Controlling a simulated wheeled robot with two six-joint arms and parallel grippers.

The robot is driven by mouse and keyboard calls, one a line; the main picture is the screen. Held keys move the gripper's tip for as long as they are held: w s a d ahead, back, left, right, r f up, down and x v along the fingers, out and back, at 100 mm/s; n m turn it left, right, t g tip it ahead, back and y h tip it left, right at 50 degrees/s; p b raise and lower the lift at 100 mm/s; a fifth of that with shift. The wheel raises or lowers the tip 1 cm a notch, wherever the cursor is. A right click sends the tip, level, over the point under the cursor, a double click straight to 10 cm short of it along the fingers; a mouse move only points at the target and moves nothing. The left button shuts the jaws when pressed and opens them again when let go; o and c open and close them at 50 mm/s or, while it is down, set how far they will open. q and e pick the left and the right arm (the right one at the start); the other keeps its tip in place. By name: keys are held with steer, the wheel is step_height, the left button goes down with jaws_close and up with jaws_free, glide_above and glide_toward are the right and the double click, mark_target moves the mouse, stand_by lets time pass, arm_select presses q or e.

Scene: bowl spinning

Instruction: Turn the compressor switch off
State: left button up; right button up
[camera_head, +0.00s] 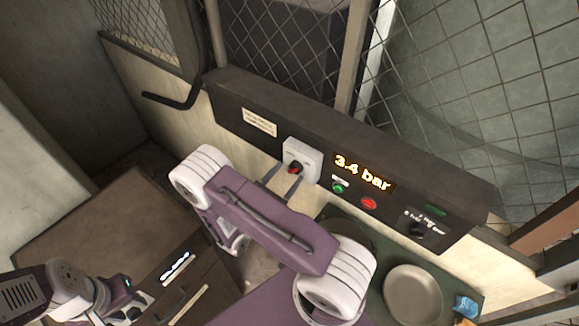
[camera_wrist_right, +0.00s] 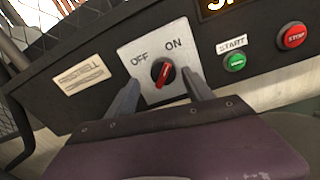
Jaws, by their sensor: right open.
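The pointer tilts up and slightly right, toward ON. In the head view the switch (camera_head: 302,157) sits on the dark panel's front. My right gripper (camera_wrist_right: 160,80) is open and empty, with one finger on each side of the knob; I cannot tell whether they touch it. It also shows in the head view (camera_head: 281,180). My left gripper (camera_head: 128,292) is at the lower left, far from the switch; its fingers are unclear.
Right of the switch are a 3.4 bar display (camera_head: 362,172), a green START button (camera_wrist_right: 234,62) and a red STOP button (camera_wrist_right: 293,36). Another black knob (camera_head: 417,229) is further right. A bowl (camera_head: 412,293) and a blue item (camera_head: 466,305) are below. Wire mesh stands behind.

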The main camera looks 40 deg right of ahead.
steer(key=shift+d+r, duration=0.2)
steer(key=shift+d, duration=0.5)
steer(key=shift+s+d, duration=0.1)
steer(key=shift+d, duration=0.15)
steer(key=c, duration=1)
jaws_close()
arm_select(q)
steer(key=shift+s+r, duration=0.45)
steer(key=shift+r, duration=0.15)
